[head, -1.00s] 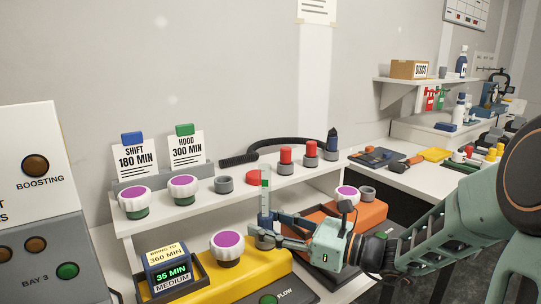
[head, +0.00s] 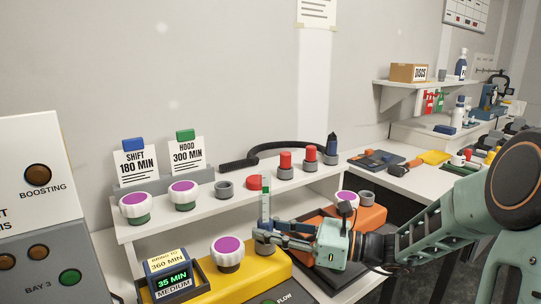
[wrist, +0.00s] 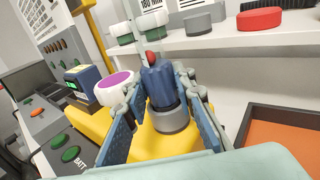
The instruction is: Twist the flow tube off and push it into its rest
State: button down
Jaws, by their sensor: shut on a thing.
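The flow tube (head: 265,205) is a clear upright tube with a green top, above the yellow unit (head: 262,268). In the wrist view, its blue lower body (wrist: 157,85) shows with a red bead above it. My gripper (head: 262,236) is shut on the tube low down, one finger on each side. A grey round socket (wrist: 172,120) shows directly below the blue body. I cannot tell whether the tube is seated in it or just above. An empty grey ring (head: 224,188) stands on the white shelf; I cannot tell whether it is the rest.
A purple-topped white knob (head: 228,252) stands close left of my gripper, with a timer display (head: 172,278) beyond it. The shelf (head: 140,222) behind carries more knobs, a red button (head: 254,181) and red-topped plugs. An orange unit (head: 362,220) is to the right.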

jog(key=n+g+p, duration=0.1)
jog(key=g, duration=0.1)
jog(key=n+g+y+p, duration=0.1)
jog(key=n+g, duration=0.1)
jog(key=shift+w+g, duration=0.2)
jog(key=shift+g, duration=0.2)
jog(key=shift+f+n+g+p, duration=0.2)
jog(key=shift+n+g+p, duration=0.25)
jog(key=shift+n+g, duration=0.5)
jog(key=c, duration=1.5)
grip_release()
jog(key=shift+c, duration=0.2)
